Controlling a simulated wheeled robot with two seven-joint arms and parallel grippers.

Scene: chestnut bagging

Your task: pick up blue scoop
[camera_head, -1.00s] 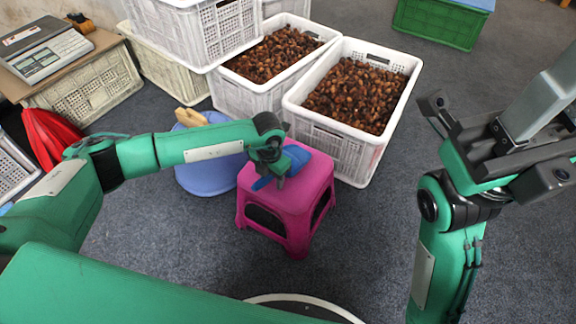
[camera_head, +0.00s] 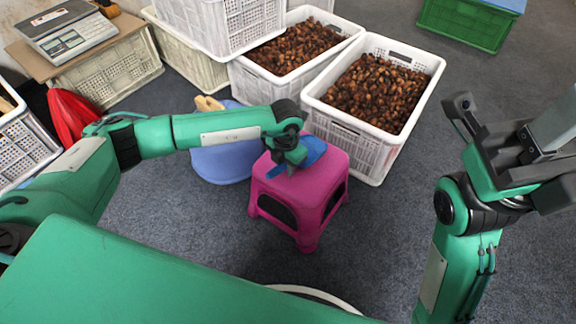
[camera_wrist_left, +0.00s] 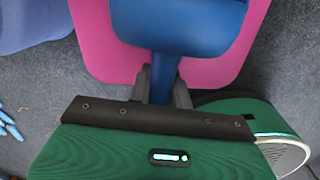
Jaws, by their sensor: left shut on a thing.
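The blue scoop (camera_head: 313,151) is at the top of the pink stool (camera_head: 326,180). In the left wrist view the scoop's bowl (camera_wrist_left: 185,22) lies over the pink seat (camera_wrist_left: 95,50), with its handle pointing toward my gripper. My left gripper (camera_head: 287,168) is over the stool, shut on the scoop's handle; the fingers (camera_wrist_left: 164,88) stand on both sides of it in the wrist view. Whether the scoop touches the seat I cannot tell. My right gripper (camera_head: 530,150) is at the far right, away from the stool; its finger opening is unclear.
White crates of chestnuts (camera_head: 375,95) stand just behind the stool. A blue round thing (camera_head: 222,160) lies on the floor left of the stool, partly behind my left arm. A scale (camera_head: 62,38) sits at the upper left. Grey floor right of the stool is clear.

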